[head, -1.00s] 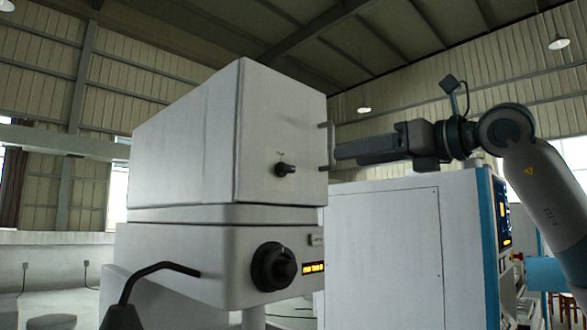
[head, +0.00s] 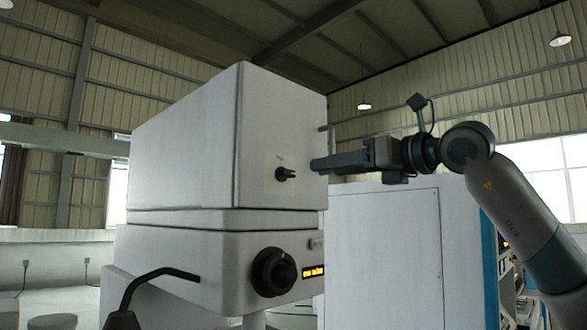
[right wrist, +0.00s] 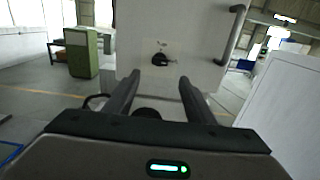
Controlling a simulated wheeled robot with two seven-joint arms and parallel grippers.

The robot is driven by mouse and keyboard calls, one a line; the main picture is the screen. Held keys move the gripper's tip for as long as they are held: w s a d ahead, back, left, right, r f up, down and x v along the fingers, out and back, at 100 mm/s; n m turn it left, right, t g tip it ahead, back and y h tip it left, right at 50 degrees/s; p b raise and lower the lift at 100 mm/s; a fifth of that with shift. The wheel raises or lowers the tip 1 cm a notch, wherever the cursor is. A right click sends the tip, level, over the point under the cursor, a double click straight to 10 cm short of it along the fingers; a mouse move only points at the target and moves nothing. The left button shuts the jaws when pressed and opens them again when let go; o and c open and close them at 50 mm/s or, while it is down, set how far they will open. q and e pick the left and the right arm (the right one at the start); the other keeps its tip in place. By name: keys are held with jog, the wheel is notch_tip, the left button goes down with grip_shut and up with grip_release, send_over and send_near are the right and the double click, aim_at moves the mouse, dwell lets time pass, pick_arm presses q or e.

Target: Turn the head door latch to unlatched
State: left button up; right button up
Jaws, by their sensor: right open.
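The head door latch (head: 285,174) is a small black knob on a pale plate on the white machine head's door (head: 300,130). It also shows in the right wrist view (right wrist: 161,59), above and between the fingertips. My right gripper (head: 316,165) is in front of the door, to the right of the latch in the head view. In the right wrist view its two fingers (right wrist: 158,78) are apart with nothing between the tips, and the latch is beyond them. My left gripper is not in view.
A vertical door handle (right wrist: 234,33) is at the right of the door in the right wrist view. Below the head are a large black dial (head: 272,271) and an orange display (head: 313,272). A white cabinet (head: 383,250) stands to the right.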

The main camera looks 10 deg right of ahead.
aim_at(290, 174)
jog(key=p+x, duration=0.4)
jog(key=x, duration=0.6)
jog(key=shift+a+r, duration=0.1)
jog(key=shift+r, duration=0.1)
jog(key=shift+p+x, duration=0.6)
jog(key=shift+x, duration=0.35)
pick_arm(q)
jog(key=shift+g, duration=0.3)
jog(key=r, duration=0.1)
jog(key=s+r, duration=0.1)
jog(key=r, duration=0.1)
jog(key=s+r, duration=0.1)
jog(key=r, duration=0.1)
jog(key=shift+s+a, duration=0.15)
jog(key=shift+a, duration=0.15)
pick_arm(e)
jog(key=shift+f, duration=0.15)
jog(key=shift+c, duration=0.6)
jog(key=c, duration=0.9)
